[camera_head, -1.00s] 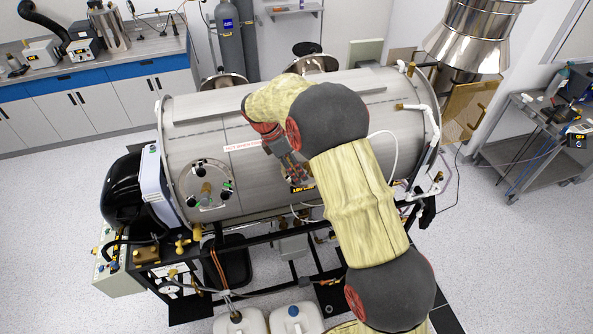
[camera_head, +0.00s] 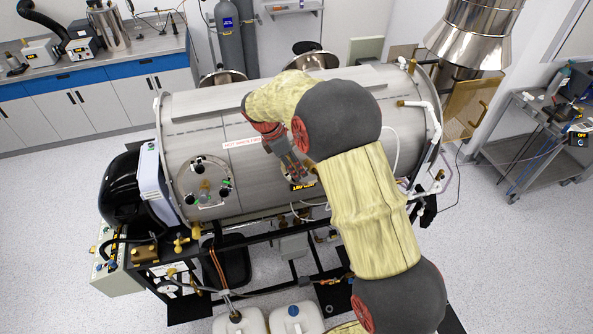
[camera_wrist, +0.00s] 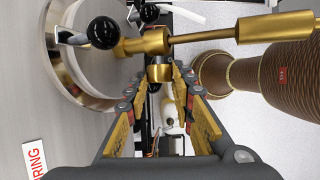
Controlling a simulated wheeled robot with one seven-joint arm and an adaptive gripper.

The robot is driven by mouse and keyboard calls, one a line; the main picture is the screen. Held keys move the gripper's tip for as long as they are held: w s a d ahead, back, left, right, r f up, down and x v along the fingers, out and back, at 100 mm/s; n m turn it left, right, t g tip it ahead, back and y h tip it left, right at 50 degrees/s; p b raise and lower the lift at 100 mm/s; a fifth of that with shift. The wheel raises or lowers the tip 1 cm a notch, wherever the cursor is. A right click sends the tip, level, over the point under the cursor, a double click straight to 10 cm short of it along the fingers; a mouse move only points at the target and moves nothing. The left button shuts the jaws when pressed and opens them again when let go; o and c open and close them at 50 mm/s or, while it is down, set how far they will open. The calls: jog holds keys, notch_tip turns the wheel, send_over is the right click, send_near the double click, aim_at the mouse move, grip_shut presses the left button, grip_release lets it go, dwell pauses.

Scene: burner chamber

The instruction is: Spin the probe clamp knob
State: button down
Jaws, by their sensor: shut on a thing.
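In the wrist view, a brass probe clamp has a short brass knob (camera_wrist: 160,72) that sits between my gripper's (camera_wrist: 160,82) fingertips. My gripper is shut on this knob. Above it, a brass clamp body (camera_wrist: 152,42) joins a long brass rod that runs right to a thicker brass cylinder (camera_wrist: 276,27). In the head view, my gripper (camera_head: 300,178) is at the front side of the steel chamber (camera_head: 225,130). My arm hides the clamp and the knob there.
A black ball handle (camera_wrist: 103,33) is close to the left of the clamp, beside a round metal-rimmed port (camera_wrist: 72,60). A brown ribbed column (camera_wrist: 282,72) is on the right. White jugs (camera_head: 240,322) stand on the floor below the chamber.

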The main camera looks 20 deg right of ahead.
jog(key=t+b, duration=0.1)
jog(key=b, duration=0.1)
jog(key=t+b, duration=0.1)
jog(key=b, duration=0.2)
jog(key=t+b, duration=0.1)
jog(key=b, duration=0.2)
jog(key=shift+s+f+m+t, duration=0.3)
jog(key=shift+m, duration=0.1)
jog(key=t+b, duration=0.1)
jog(key=b, duration=0.4)
jog(key=t+b, duration=0.2)
jog(key=b, duration=0.3)
jog(key=m+t+b, duration=0.1)
jog(key=b, duration=0.4)
jog(key=shift+s+f+t, duration=0.2)
jog(key=shift+s+t, duration=0.15)
jog(key=shift+t, duration=0.05)
jog(key=t+b, duration=0.1)
jog(key=b, duration=0.3)
jog(key=shift+r, duration=0.2)
jog(key=c, duration=1.6)
grip_release()
jog(key=shift+c, duration=0.2)
jog(key=shift+o, duration=0.7)
jog(key=shift+s+r, duration=0.1)
jog(key=v, duration=1.1)
jog(key=shift+s+a, duration=0.35)
